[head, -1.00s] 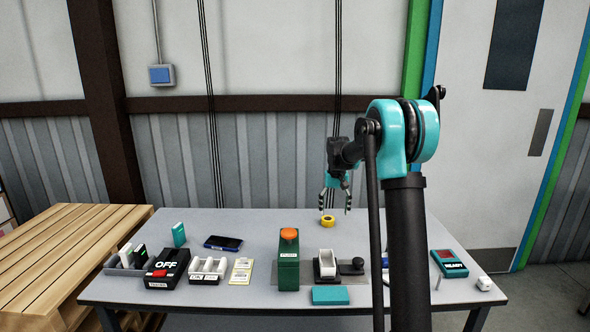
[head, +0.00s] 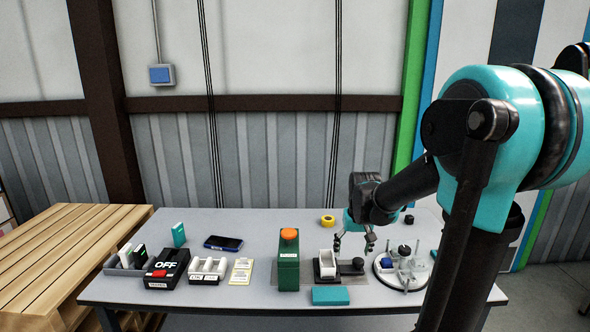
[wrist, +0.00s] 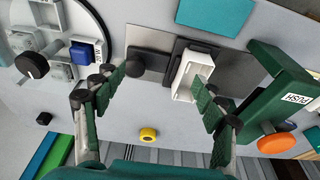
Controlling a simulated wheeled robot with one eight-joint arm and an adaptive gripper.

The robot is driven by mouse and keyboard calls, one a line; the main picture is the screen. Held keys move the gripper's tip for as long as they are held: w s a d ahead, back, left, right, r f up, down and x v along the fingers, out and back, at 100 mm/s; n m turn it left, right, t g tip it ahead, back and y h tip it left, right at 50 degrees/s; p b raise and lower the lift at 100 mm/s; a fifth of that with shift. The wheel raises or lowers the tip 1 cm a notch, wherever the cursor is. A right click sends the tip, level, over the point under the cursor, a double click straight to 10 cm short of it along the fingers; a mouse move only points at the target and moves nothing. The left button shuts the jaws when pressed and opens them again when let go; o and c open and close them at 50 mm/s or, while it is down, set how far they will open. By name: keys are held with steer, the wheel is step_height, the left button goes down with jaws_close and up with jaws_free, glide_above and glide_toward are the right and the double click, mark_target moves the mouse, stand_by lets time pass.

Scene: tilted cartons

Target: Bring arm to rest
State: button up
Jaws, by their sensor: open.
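My gripper (head: 354,240) hangs in the air above the right half of the grey table (head: 240,296), close to the white tray fixture (head: 328,264). Its two green-padded fingers are spread apart with nothing between them, as the wrist view (wrist: 160,98) also shows. In the wrist view the white tray (wrist: 191,76) and black knob (wrist: 137,66) on a metal plate lie beyond the fingertips.
A green box with an orange button (head: 289,234) stands left of the gripper. A teal block (head: 330,296) lies in front. A round white plate with parts (head: 385,271) sits at right. A yellow ring (head: 328,221) lies behind.

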steer(key=s+f+t, duration=0.1)
steer(key=s+f, duration=0.2)
steer(key=s, duration=0.5)
steer(key=s+d+f, duration=0.1)
steer(key=s+f, duration=0.3)
steer(key=s, duration=0.5)
steer(key=shift+t, duration=0.4)
